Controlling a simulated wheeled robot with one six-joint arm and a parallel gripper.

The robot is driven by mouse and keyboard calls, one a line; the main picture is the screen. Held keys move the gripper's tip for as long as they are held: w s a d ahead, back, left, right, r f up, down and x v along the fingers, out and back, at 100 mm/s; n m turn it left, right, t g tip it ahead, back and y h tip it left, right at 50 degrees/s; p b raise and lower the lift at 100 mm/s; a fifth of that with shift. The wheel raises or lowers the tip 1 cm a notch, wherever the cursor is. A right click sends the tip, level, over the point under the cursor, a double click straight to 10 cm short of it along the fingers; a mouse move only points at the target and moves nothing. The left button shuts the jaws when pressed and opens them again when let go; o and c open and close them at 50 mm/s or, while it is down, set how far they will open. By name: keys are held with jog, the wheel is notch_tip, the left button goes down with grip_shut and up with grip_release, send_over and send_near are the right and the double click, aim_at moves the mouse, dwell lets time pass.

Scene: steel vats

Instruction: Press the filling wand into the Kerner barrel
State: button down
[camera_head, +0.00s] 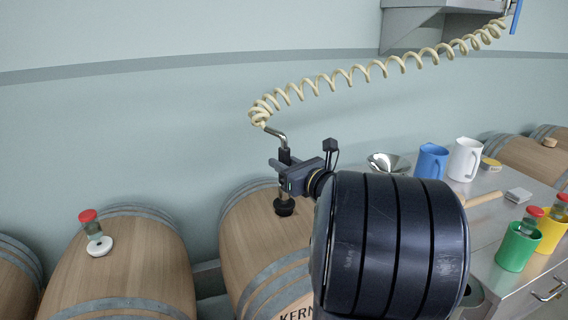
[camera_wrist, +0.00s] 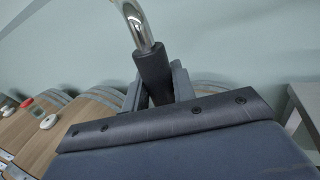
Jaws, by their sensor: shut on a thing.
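The filling wand (camera_head: 274,134) is a bent chrome tube with a dark grip and a black cone-shaped stopper low down. It hangs from a cream coiled hose (camera_head: 345,77). My gripper (camera_head: 285,168) is shut on the wand's dark grip, and the wand stands roughly upright. The wand also shows in the wrist view (camera_wrist: 138,24), between my gripper's fingers (camera_wrist: 157,88). The Kerner barrel (camera_head: 243,240), with "KERN" readable on its front, lies under the wand. The black stopper is at the barrel's top; I cannot tell whether it touches or sits in the hole. My arm hides the barrel's right side.
A neighbouring barrel (camera_head: 125,255) at left carries a white ring and a red-capped bottle (camera_head: 90,221). At right, a steel table (camera_head: 492,238) holds a funnel (camera_head: 388,162), blue and white jugs, and green (camera_head: 517,247) and yellow cups with red-capped bottles. A steel shelf (camera_head: 412,28) hangs above.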

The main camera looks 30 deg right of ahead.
jog(key=shift+f+b, duration=0.6)
jog(key=shift+f, duration=0.05)
jog(key=c, duration=1.1)
grip_release()
jog(key=s, duration=1.1)
jog(key=shift+d, duration=0.45)
jog(key=shift+w, duration=0.1)
jog(key=w, duration=0.7)
jog(key=w+a, duration=0.1)
jog(key=w, duration=0.2)
jog(key=shift+w, duration=0.35)
jog(key=shift+w+r, duration=0.1)
jog(key=shift+r, duration=0.15)
jog(key=shift+a+p, duration=0.1)
jog(key=shift+p, duration=0.2)
